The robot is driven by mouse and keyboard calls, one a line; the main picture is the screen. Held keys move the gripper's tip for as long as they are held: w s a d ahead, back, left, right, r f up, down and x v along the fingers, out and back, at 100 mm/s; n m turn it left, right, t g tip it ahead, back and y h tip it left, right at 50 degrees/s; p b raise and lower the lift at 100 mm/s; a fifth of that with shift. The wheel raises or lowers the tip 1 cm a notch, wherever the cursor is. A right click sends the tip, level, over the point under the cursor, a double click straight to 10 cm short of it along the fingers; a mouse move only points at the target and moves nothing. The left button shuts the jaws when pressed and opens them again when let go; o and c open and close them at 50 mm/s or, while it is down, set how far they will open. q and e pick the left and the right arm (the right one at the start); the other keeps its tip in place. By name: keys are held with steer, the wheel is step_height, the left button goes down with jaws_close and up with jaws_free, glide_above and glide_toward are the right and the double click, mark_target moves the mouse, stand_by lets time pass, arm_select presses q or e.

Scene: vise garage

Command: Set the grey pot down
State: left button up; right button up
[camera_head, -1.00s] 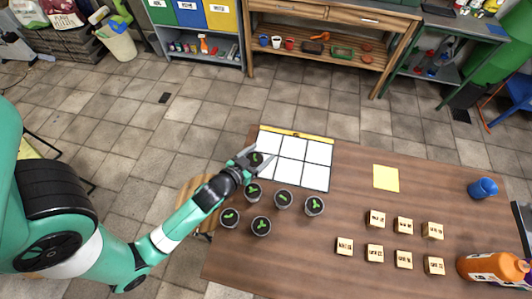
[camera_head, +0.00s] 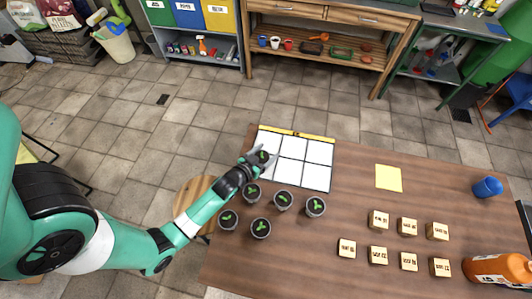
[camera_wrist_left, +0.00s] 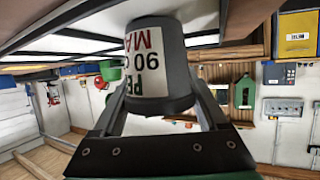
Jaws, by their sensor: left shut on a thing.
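My left gripper (camera_head: 262,157) is shut on a grey pot (camera_wrist_left: 163,55) with a white label. A green sprout shows in the pot's top in the head view. The pot is over the left column of the white grid board (camera_head: 291,148), near the line between its two rows. In the left wrist view the gripper's fingers (camera_wrist_left: 160,110) clasp the pot from both sides, and the picture is upside down. I cannot tell whether the pot's base touches the board. My right gripper is not in view.
Several more potted sprouts stand just below the board, including one dark pot (camera_head: 283,200). Wooden blocks (camera_head: 378,220), a yellow note (camera_head: 388,178), a blue cup (camera_head: 487,187) and an orange bottle (camera_head: 497,268) are on the brown table (camera_head: 320,270). The board's other cells are empty.

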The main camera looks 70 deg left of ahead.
arm_select(q)
steer(key=shift+f, duration=0.1)
steer(key=o, duration=1.4)
steer(key=shift+r, duration=0.25)
steer(key=v, duration=1.2)
